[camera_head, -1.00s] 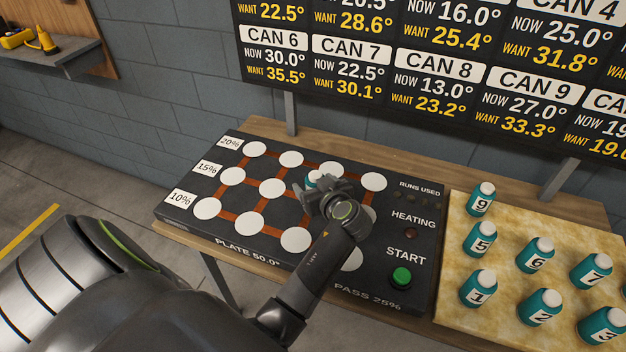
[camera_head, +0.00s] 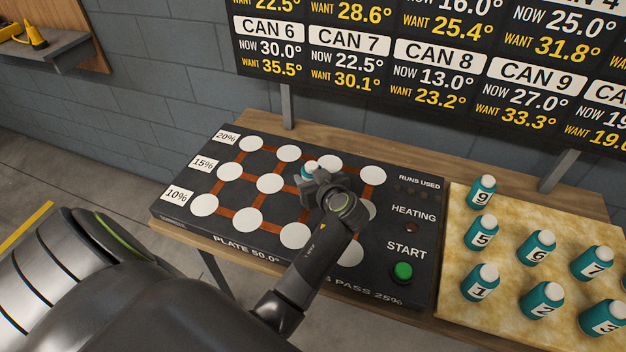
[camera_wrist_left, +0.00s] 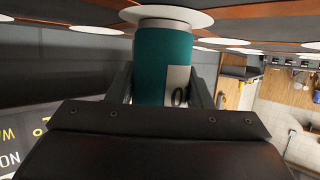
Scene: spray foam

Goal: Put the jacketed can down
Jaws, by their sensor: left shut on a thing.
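The jacketed can (camera_head: 309,170) is teal with a white cap and sits between the jaws of my left gripper (camera_head: 307,183), over the middle of the dark heating plate (camera_head: 285,248). In the left wrist view the teal can (camera_wrist_left: 162,68) is between the two fingers of the left gripper (camera_wrist_left: 163,88), with part of a black-on-white number label showing. One end of the can is at a white disc (camera_wrist_left: 192,17) of the plate; whether it touches cannot be told. The gripper hides most of the can in the head view. My right gripper is not in view.
Several bare white discs (camera_head: 230,172) joined by brown strips surround the gripper. A green START button (camera_head: 403,271) is at the plate's right. Several numbered teal cans (camera_head: 480,282) stand on a mottled tan mat (camera_head: 455,252). A temperature board (camera_head: 390,62) stands behind.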

